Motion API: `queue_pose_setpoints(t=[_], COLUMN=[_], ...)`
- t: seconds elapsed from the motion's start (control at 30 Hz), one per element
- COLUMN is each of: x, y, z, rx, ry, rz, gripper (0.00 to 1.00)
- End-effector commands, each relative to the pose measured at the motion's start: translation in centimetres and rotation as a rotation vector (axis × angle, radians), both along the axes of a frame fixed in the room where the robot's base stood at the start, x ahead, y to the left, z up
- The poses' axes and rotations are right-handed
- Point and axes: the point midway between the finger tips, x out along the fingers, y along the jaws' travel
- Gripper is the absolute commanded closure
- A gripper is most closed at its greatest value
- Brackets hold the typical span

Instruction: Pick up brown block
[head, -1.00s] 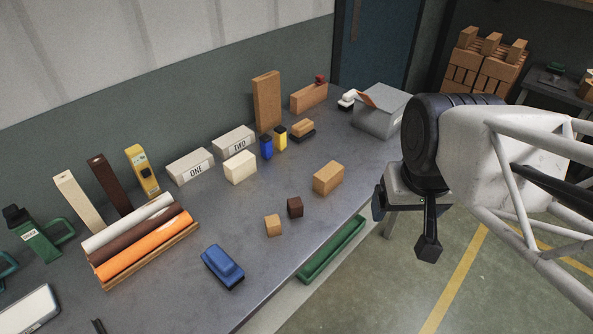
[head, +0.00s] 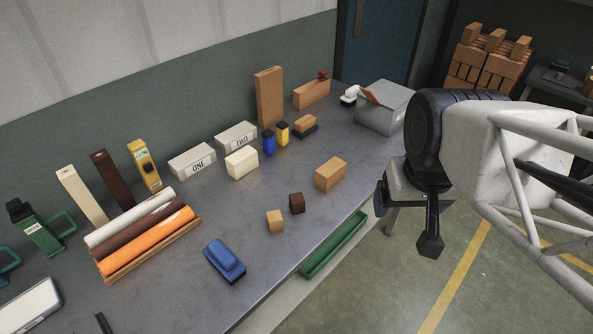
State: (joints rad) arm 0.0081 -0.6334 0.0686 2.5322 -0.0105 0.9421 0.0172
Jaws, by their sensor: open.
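The brown block (head: 297,203) is a small dark brown cube on the grey workbench. It sits between a small tan cube (head: 275,221) and a larger tan block (head: 331,174), apart from both. My gripper (head: 405,225) is at the right, beyond the bench's front edge and to the right of the brown block. Its jaws are open with nothing seen between them. Part of the gripper is hidden behind my own arm.
A blue tool (head: 224,261) lies near the bench's front edge. A rack of coloured rolls (head: 150,251) is at the left. Boxes marked ONE (head: 193,163) and TWO (head: 236,136) stand behind. A green trough (head: 333,245) runs below the front edge. Bench space around the brown block is mostly clear.

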Motion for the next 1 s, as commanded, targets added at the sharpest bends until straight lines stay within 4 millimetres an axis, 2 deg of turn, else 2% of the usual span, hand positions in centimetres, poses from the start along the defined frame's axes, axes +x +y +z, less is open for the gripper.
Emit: queue_pose_setpoints(t=[0.47,0.57,1.0], x=[0.00,0.00,0.60], y=[0.00,0.00,0.22], z=[0.00,0.00,-0.14], rx=[0.000,0.000,0.013], ry=[0.000,0.000,0.007], rz=[0.000,0.000,-0.018], gripper=[0.17,0.28,0.28])
